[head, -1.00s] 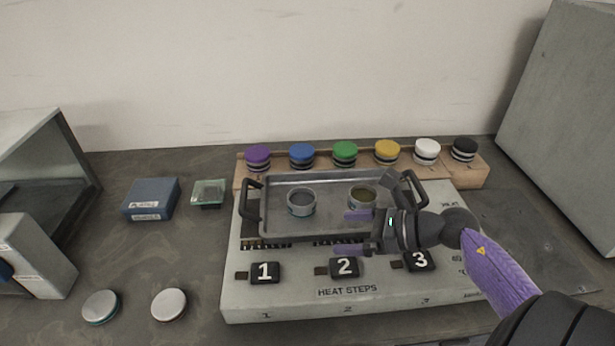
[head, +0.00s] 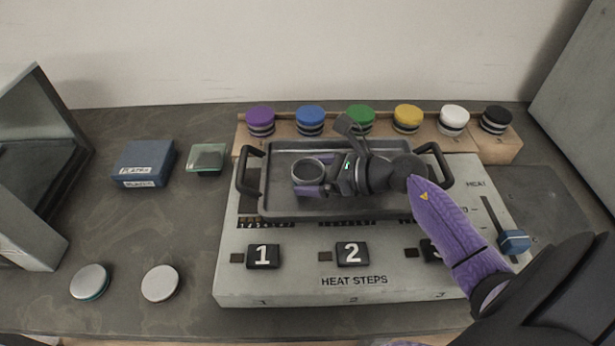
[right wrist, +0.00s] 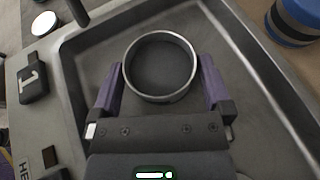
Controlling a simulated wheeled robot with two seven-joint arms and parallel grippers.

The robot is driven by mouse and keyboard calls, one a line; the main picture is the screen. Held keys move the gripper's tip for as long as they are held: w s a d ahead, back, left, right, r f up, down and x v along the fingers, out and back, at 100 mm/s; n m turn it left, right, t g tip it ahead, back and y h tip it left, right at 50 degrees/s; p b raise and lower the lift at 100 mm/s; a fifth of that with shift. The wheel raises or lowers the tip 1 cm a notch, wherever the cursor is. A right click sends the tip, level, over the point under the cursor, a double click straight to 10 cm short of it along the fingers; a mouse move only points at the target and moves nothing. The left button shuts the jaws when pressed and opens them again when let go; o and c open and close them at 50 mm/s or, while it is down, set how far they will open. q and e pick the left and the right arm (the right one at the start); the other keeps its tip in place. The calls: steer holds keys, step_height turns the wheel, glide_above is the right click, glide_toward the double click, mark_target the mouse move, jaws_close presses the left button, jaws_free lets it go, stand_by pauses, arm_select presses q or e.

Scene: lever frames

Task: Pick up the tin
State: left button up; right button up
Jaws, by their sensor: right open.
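An open round metal tin (head: 309,171) stands upright in the left part of a grey metal tray (head: 285,205). In the right wrist view the tin (right wrist: 160,99) is seen from above, looking empty and dark inside. My right gripper (head: 318,179) is open, with its purple fingers on either side of the tin. In the right wrist view a small gap seems to show between the fingers and the tin; contact is hard to tell. A second tin in the tray is hidden behind my right gripper. My left gripper is not in view.
The tray has raised black handles (head: 250,170) and sits on a heating unit (head: 300,285) with numbered blocks. A wooden rack (head: 240,143) of coloured-lid jars stands behind. Two round lids (head: 160,283), a blue box (head: 145,163) and a green-topped container (head: 206,158) lie left.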

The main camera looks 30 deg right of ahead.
mark_target(315, 176)
steer(key=c, duration=1.1)
step_height(315, 176, up, 10)
steer(key=p, duration=0.4)
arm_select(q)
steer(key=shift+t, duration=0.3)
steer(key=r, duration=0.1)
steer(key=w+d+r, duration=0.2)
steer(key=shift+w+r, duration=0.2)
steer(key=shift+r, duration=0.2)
arm_select(e)
steer(key=s+a+r+n+g+y, duration=0.1)
steer(key=s+a, duration=0.1)
steer(key=a, duration=0.1)
steer(key=s+a+r+n+g+y, duration=0.1)
steer(key=s+a, duration=0.1)
steer(key=a, duration=0.2)
steer(key=s+a+r+n+g+y, duration=0.1)
steer(key=s+a+r, duration=0.1)
steer(key=s+a, duration=0.1)
steer(key=shift+a+r+n, duration=0.1)
steer(key=shift+a+n, duration=0.2)
steer(key=shift+a, duration=0.2)
